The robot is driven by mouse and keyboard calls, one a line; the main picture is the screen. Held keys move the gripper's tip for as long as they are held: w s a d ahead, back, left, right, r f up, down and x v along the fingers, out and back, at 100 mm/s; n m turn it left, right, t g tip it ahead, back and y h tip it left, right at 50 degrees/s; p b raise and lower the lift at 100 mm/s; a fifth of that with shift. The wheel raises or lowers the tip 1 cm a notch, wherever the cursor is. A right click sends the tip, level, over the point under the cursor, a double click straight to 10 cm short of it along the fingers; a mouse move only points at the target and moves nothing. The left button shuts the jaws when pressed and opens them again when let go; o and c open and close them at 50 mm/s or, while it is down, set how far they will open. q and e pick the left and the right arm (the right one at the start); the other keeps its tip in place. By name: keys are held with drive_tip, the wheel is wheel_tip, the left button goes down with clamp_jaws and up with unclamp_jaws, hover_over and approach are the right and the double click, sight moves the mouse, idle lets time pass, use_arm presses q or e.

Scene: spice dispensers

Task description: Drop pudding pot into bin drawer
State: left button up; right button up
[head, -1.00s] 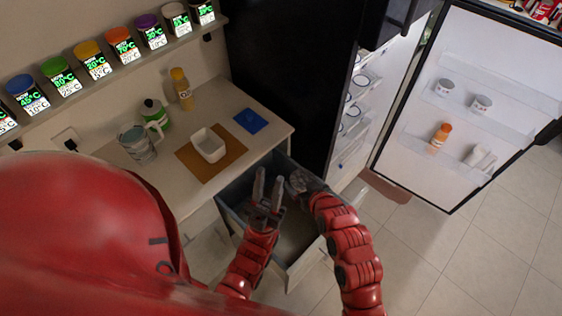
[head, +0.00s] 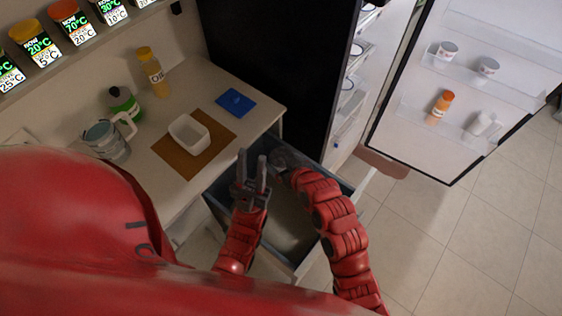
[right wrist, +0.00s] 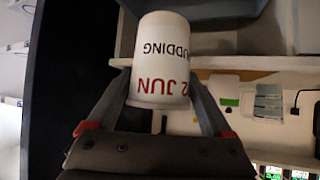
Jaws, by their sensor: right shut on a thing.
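The pudding pot (right wrist: 160,60) is white with "PUDDING" and a red "JUN" date, upside down in the right wrist view. It sits between the two fingers of my right gripper (head: 280,158), which is shut on it. In the head view this gripper is by the far side of the open drawer, and the pot cannot be made out there. The drawer (head: 290,220) is grey inside, pulled out below the counter, and its visible floor looks empty. My left gripper (head: 252,162) is open and empty, fingers up, over the drawer's left part.
The counter holds a white dish (head: 188,134) on a brown mat (head: 215,125), a blue item (head: 235,101), bottles and a jug (head: 105,140). The black fridge side (head: 280,70) rises behind the drawer. The open fridge door (head: 430,140) stands at right.

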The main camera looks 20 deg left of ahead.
drive_tip(key=shift+s+f, duration=0.1)
drive_tip(key=shift+f, duration=0.6)
wheel_tip(320, 180, down, 4)
drive_tip(key=shift+f+b, duration=0.1)
drive_tip(key=shift+b, duration=0.65)
drive_tip(key=o, duration=1.3)
drive_tip(key=shift+o, duration=0.2)
drive_tip(key=shift+d, duration=0.1)
drive_tip(key=p+v, duration=0.5)
drive_tip(key=v, duration=1.2)
drive_tip(key=shift+s, duration=0.15)
